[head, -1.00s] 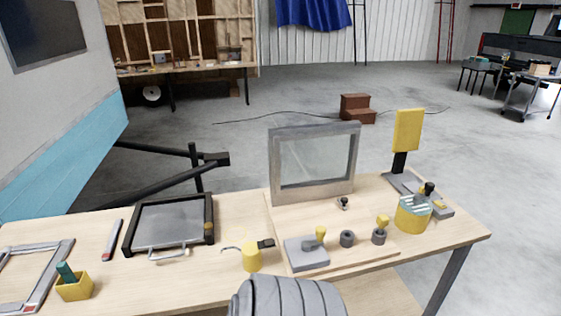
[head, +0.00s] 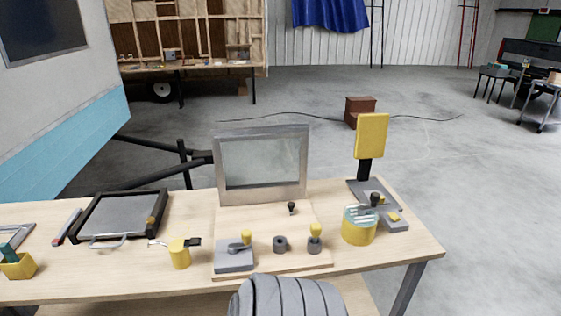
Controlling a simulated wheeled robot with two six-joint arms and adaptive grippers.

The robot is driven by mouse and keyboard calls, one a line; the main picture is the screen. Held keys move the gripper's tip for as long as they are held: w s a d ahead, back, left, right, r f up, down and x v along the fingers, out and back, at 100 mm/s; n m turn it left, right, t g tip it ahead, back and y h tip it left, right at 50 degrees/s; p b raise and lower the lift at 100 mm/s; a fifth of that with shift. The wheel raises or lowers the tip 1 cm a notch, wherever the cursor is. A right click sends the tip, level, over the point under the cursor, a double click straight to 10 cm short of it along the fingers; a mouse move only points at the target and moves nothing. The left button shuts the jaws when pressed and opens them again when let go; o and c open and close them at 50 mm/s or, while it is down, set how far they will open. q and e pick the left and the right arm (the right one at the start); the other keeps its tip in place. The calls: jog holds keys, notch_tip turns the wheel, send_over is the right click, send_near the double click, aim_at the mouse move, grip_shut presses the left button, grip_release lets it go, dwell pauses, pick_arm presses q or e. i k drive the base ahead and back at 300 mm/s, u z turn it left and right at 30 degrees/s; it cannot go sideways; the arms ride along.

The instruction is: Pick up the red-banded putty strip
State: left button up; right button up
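The putty strip (head: 67,226) is a thin grey stick with a red band near its lower end. In the head view it lies flat and slanted at the left of the wooden workbench (head: 125,278). It is between the black-framed tray (head: 122,214) and the yellow cup with a green-handled tool (head: 19,266), touching neither as far as I can tell. Neither of my grippers is in view.
A grey window frame (head: 262,197) stands upright on a board. A small yellow pot (head: 179,254), a grey block tool (head: 234,257), a yellow tin (head: 358,226) and a yellow paddle on a stand (head: 372,136) are nearby. Bare bench lies along the front left.

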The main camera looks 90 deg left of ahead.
aim_at(62, 233)
jog(key=u, duration=4.95)
